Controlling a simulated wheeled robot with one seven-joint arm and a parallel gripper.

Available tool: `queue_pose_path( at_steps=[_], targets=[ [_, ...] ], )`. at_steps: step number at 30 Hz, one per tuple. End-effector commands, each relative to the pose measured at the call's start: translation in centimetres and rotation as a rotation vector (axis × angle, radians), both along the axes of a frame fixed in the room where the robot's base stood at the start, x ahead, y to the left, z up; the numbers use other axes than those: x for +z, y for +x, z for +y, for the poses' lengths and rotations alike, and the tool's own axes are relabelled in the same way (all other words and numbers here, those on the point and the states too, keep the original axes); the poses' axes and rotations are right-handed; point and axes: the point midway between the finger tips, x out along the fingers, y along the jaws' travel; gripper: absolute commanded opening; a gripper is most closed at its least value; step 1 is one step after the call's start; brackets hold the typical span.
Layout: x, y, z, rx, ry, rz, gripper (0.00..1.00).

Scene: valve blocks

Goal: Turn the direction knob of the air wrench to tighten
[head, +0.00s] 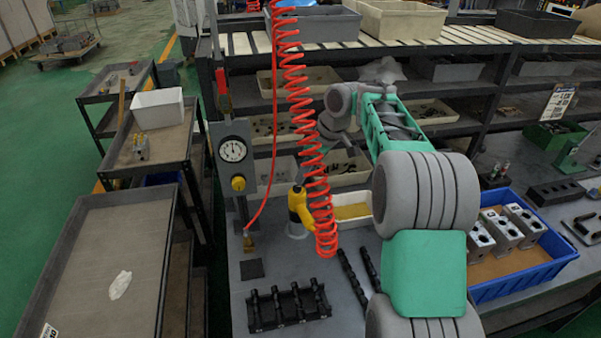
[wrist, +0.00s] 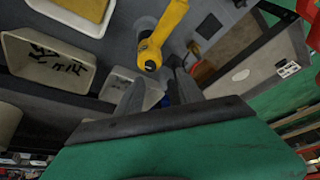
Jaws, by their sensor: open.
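The yellow air wrench (head: 299,205) stands at the back of the workbench, partly hidden behind the red coiled hose, with a pale round base under it. In the wrist view the wrench (wrist: 166,30) reaches down from the top, and its rounded end carries a small black knob (wrist: 150,66). My gripper (wrist: 158,74) is open, with one dark finger on each side of the line to that knob. The knob shows just past the fingertips, and I cannot tell whether they touch it. In the head view my fingers are too small and covered to make out.
The red coiled hose (head: 296,100) hangs close to my arm. A gauge post (head: 233,155) stands left of the wrench. A blue crate (head: 520,273) of metal blocks is at right, and a black rack (head: 288,308) lies in front. Shelves with bins stand behind.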

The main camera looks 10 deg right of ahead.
Motion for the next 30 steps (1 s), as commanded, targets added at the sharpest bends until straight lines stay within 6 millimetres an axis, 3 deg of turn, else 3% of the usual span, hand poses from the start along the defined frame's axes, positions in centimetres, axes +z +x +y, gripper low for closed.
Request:
queue_pose_path(
  at_steps=[3, 8, 19, 28, 30],
  targets=[
    [-0.2, 1.8, -1.2, 0.074, -0.002, -0.016, 0.45],
    [-1.3, 2.3, -1.1, 0.103, -0.002, -0.023, 0.45],
    [-7.1, 3.7, 0.8, 0.098, -0.002, -0.022, 0.45],
    [-7.7, 3.9, 1.0, 0.098, -0.003, -0.025, 0.45],
    [-7.7, 3.9, 1.0, 0.098, -0.003, -0.025, 0.41]
  ],
)
